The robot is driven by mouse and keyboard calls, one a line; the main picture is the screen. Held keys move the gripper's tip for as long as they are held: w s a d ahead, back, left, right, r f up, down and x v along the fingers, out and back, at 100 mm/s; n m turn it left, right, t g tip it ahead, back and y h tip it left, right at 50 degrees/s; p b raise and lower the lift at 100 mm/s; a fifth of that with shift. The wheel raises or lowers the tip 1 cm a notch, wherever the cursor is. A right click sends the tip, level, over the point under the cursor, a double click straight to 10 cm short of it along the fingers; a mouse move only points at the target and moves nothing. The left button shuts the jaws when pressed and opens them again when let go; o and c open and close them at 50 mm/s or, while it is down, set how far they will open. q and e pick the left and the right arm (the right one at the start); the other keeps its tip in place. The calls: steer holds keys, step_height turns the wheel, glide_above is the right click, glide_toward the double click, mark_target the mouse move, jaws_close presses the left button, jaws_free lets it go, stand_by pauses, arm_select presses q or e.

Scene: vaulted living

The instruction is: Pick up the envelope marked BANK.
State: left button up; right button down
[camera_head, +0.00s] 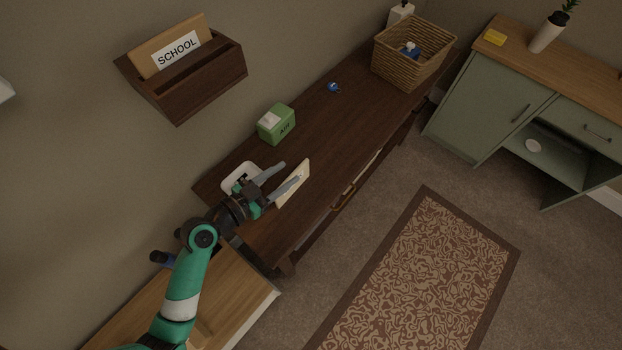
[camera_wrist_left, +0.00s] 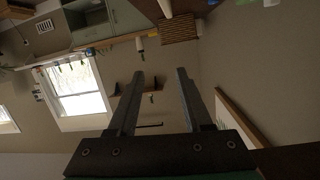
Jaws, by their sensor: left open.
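My left gripper (camera_head: 290,173) is open over the near end of the dark wooden desk. A pale flat piece (camera_head: 302,175) shows beside its fingers. It could be an envelope, but no marking on it can be read. In the left wrist view my left gripper (camera_wrist_left: 160,72) has nothing between its fingers. An envelope marked SCHOOL (camera_head: 193,64) stands in the brown wall holder (camera_head: 205,88). The word BANK cannot be read anywhere. My right gripper is not in view.
On the dark desk (camera_head: 335,135) are a white tray (camera_head: 229,185), a green box (camera_head: 283,118), a small blue item (camera_head: 334,87) and a wicker basket (camera_head: 389,62). A green cabinet (camera_head: 490,102) stands at the right. The desk's middle is mostly clear.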

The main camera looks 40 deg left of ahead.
arm_select(q)
steer(key=n+g+p, duration=0.1)
glide_toward(289, 177)
step_height(289, 177, up, 2)
steer(key=w+d, duration=0.1)
steer(key=d, duration=0.1)
steer(key=s+a+n+g+y, duration=0.1)
steer(key=s, duration=0.1)
steer(key=shift+f+b+x, duration=0.1)
steer(key=shift+b+x, duration=0.15)
steer(key=shift+x, duration=2.85)
steer(key=shift+f+b+x, duration=0.15)
steer(key=shift+b+x, duration=0.1)
steer(key=shift+x, duration=2.9)
steer(key=shift+s+a, duration=0.15)
jaws_close()
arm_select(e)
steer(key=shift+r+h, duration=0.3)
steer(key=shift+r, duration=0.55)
